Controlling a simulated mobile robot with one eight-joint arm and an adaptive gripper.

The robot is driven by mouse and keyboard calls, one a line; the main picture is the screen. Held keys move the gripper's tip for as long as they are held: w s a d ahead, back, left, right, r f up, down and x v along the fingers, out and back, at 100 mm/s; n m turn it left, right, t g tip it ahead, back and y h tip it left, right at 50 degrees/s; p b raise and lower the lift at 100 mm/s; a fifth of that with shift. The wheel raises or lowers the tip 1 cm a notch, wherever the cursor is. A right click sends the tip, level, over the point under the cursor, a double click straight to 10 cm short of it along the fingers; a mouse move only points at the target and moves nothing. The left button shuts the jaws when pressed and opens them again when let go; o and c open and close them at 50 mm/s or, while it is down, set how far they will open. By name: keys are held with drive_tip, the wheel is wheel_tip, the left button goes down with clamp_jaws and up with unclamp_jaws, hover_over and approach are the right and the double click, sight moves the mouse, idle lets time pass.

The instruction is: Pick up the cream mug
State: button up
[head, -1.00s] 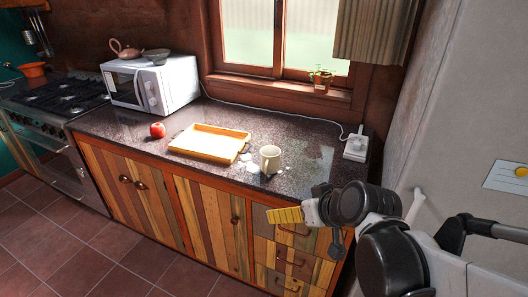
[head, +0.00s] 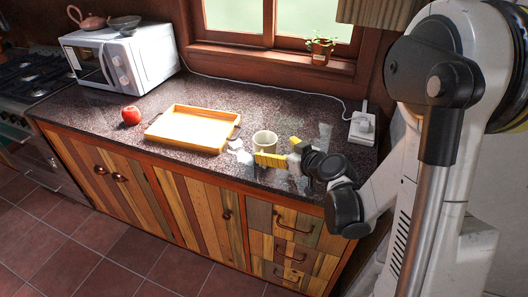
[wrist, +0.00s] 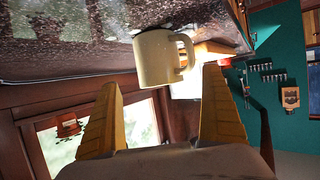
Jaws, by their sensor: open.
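The cream mug (head: 265,139) stands upright on the dark speckled countertop, right of the wooden tray. My gripper (head: 275,156) is just in front of it, its yellow fingers overlapping the mug's lower part in the head view. In the wrist view the mug (wrist: 158,60) appears upside down beyond the fingertips, with its handle to the right. My gripper (wrist: 162,100) is open, its two yellow fingers wide apart with nothing held. The mug lies roughly between the lines of the two fingers, farther out. I cannot tell whether a finger touches it.
A wooden tray (head: 152,134) is left of the mug, with a red apple (head: 131,116) beyond it. A white microwave (head: 150,62) stands at the back left. A white socket box with a cable (head: 361,128) is at the right. A potted plant (head: 320,50) sits on the windowsill.

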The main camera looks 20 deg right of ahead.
sight(259, 139)
drive_tip(key=b+x, duration=0.1)
drive_tip(key=x, duration=0.2)
drive_tip(key=r+x, duration=0.1)
drive_tip(key=x, duration=0.2)
drive_tip(key=shift+w+b, duration=0.25)
drive_tip(key=shift+b, duration=0.15)
drive_tip(key=shift+r, duration=0.15)
drive_tip(key=c, duration=1.5)
